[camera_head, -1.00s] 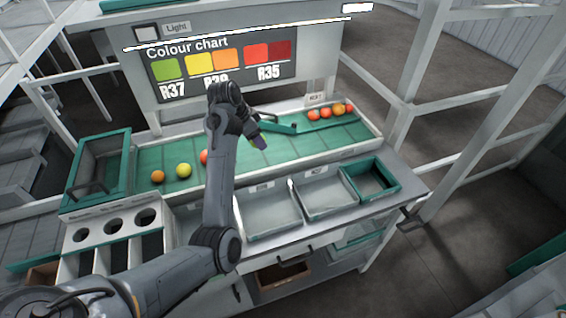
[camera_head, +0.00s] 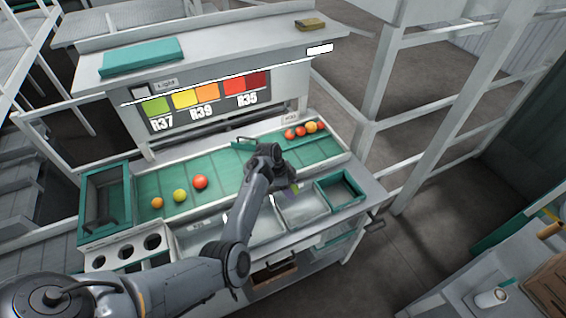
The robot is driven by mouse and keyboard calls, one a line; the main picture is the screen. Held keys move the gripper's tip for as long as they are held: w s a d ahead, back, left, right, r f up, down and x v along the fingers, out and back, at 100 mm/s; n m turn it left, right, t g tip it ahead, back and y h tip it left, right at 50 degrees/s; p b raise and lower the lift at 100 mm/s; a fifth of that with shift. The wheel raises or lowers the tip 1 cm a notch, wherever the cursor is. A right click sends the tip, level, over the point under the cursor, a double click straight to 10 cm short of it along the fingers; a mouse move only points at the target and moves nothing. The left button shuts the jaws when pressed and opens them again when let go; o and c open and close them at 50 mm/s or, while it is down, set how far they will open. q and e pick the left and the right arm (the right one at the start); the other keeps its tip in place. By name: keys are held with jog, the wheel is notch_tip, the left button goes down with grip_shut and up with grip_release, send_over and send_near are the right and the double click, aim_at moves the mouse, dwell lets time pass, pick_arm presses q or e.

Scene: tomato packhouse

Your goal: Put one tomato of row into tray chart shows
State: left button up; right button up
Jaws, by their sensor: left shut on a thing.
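The colour chart (camera_head: 205,101) on the back panel shows green over R37, yellow and orange over R39, and two reds over R35. An orange tomato (camera_head: 157,203), a yellow-green one (camera_head: 180,196) and a red one (camera_head: 200,182) lie apart on the green belt. My left gripper (camera_head: 291,191) is over the grey trays, shut on a tomato that is mostly hidden, so its colour cannot be told. Below are a left grey tray (camera_head: 195,250) and a right grey tray (camera_head: 309,220). Tray labels are too small to read. My right gripper is out of view.
Several red and orange tomatoes (camera_head: 301,132) sit at the belt's far right end. A teal-rimmed bin (camera_head: 352,203) stands right of the grey trays. A teal-framed box (camera_head: 83,205) and a panel with round holes (camera_head: 126,253) stand at left.

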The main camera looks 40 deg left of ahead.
pick_arm(q)
jog(key=s+d+r+p, duration=0.3)
jog(key=p, duration=0.2)
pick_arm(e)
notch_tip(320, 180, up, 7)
pick_arm(q)
jog(key=shift+w+d+f+b, duration=0.1)
jog(key=shift+f+b, duration=1.95)
jog(key=shift+f, duration=0.7)
jog(key=shift+w+f+b, duration=0.1)
jog(key=shift+f+b, duration=1.95)
jog(key=shift+f, duration=0.65)
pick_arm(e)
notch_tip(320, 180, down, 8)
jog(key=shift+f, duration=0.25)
pick_arm(q)
jog(key=shift+f, duration=0.6)
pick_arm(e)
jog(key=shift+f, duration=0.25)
pick_arm(q)
jog(key=o, duration=0.8)
jog(key=c, duration=0.3)
